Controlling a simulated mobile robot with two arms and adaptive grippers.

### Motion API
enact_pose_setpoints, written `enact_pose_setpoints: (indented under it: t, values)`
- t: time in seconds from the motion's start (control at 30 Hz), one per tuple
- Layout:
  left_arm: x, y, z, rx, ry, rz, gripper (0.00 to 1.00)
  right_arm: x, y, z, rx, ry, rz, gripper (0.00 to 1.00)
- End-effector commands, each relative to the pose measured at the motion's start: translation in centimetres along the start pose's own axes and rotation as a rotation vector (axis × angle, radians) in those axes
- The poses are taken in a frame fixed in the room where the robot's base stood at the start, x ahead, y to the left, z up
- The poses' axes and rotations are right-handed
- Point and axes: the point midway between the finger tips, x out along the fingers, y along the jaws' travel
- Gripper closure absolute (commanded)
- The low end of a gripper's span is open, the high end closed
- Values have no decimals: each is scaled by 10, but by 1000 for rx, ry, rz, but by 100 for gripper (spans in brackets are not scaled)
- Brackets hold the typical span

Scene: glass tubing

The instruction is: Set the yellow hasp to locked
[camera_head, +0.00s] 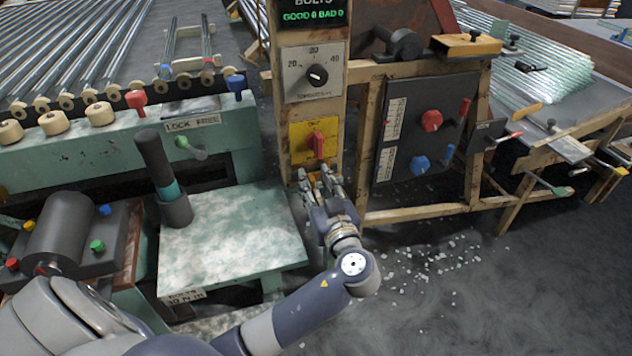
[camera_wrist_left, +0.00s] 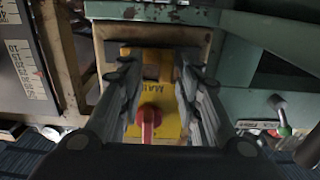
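My left gripper (camera_head: 321,174) is open, its fingertips just below and in front of a yellow panel (camera_head: 298,136) with a red knob (camera_head: 316,143) on the wooden post. In the left wrist view the two fingers (camera_wrist_left: 155,90) stand apart, with the yellow panel (camera_wrist_left: 172,122) and the red knob (camera_wrist_left: 148,118) seen between them. A tan-yellow block (camera_wrist_left: 157,66) also shows between the fingers; I cannot tell whether it is the yellow hasp. A green-tipped lever (camera_head: 190,146) sits under a plate reading LOCK FREE (camera_head: 193,123). My right gripper is not in view.
A grey dial (camera_head: 316,75) is above the yellow panel. A dark panel with red and blue knobs (camera_head: 431,121) stands to the right. A pale green table (camera_head: 230,235) with a dark upright cylinder (camera_head: 155,160) is at left. The floor (camera_head: 500,280) at right has scattered fragments.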

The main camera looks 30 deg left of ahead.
Motion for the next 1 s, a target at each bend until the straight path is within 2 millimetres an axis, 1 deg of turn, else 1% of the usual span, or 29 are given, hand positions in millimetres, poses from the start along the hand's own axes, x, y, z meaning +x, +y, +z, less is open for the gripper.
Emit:
enact_pose_setpoints:
  t: [0.07,0.17,0.27,0.5,0.6,0.7,0.8,1.0]
  values:
    - [-4,0,1,0,-1,0,68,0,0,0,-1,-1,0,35]
    - [-15,0,2,1,-4,2,68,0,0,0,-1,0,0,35]
    - [-34,0,2,0,-6,2,68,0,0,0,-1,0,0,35]
    - [-85,1,1,-1,-5,2,68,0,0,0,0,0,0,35]
    - [-102,1,1,-1,-5,2,68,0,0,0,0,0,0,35]
    - [-112,1,1,0,-3,3,68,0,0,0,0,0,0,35]
    - [-119,1,0,-1,-1,2,68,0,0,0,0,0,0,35]
    - [-120,1,0,-1,0,2,68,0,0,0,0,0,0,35]
